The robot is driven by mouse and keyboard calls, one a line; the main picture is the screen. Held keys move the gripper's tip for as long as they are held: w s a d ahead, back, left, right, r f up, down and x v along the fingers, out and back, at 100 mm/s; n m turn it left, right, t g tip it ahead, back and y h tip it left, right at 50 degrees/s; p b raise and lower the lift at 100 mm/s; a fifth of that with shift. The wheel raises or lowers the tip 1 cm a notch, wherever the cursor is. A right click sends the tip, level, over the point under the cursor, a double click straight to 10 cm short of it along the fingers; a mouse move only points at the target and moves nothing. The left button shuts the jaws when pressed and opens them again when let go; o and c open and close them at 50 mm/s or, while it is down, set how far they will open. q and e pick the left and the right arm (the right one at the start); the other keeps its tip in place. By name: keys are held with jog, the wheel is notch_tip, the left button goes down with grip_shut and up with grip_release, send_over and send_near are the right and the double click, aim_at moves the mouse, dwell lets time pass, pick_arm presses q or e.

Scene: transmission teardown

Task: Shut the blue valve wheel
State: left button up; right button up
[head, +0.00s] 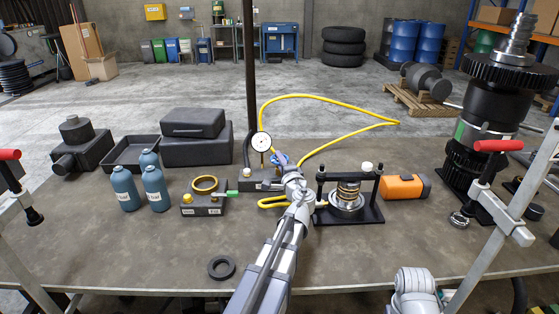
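The blue valve wheel (279,158) shows as a small blue patch just right of the round white gauge (261,142). It belongs to a dark block (258,180) with yellow hose, near the middle of the bench. My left gripper (287,168) reaches in from the lower middle and its tip is at the wheel. The gripper and arm cover part of the wheel and the block. Whether the fingers are shut on the wheel is too small to tell. My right gripper is not seen; only a white part of my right arm shows at the bottom right.
A yellow hose (345,98) loops behind the block. A brass-ringed block (204,197) and blue bottles (155,188) stand left. The front bench holds a black ring (221,268).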

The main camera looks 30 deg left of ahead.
pick_arm(q)
grip_shut()
jog(key=shift+s, duration=0.1)
jog(key=shift+m+t+h, duration=0.7)
jog(key=shift+h, duration=0.1)
jog(key=m+t+h, duration=0.2)
jog(key=h, duration=0.1)
jog(key=shift+a+h, duration=0.1)
jog(key=shift+h, duration=0.2)
jog(key=m+t+h, duration=0.1)
jog(key=m+h, duration=0.2)
jog(key=h, duration=0.1)
jog(key=shift+m+t, duration=0.3)
jog(key=shift+m+h, duration=1.1)
jog(key=shift+h, duration=1.1)
jog(key=shift+o, duration=1.9)
grip_release()
